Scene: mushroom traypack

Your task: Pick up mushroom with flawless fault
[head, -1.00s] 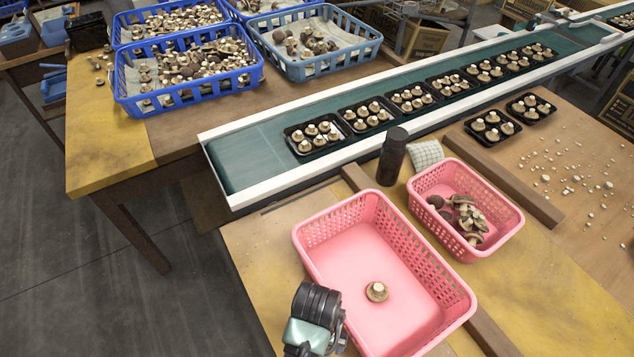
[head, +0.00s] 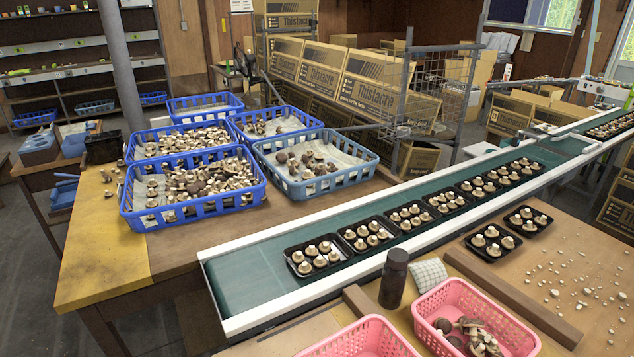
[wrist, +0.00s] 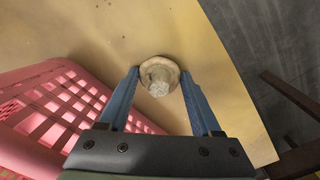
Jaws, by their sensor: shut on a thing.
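My gripper (wrist: 160,73) shows in the wrist view with its two blue fingers shut on a pale brown mushroom (wrist: 159,76). The mushroom's cut stem faces the camera and its rounded cap rim shows around it. The mushroom and fingers appear over the yellow tabletop (wrist: 110,38), beside a pink basket (wrist: 48,100) on the left. The gripper is outside the head view.
A smaller pink basket (head: 452,290) holds dark mushrooms. Trays (head: 312,256) of mushrooms line the green conveyor (head: 240,275). A dark bottle (head: 394,280) and a checked cloth (head: 429,274) stand near its edge. Blue crates (head: 190,215) of mushrooms occupy the left table.

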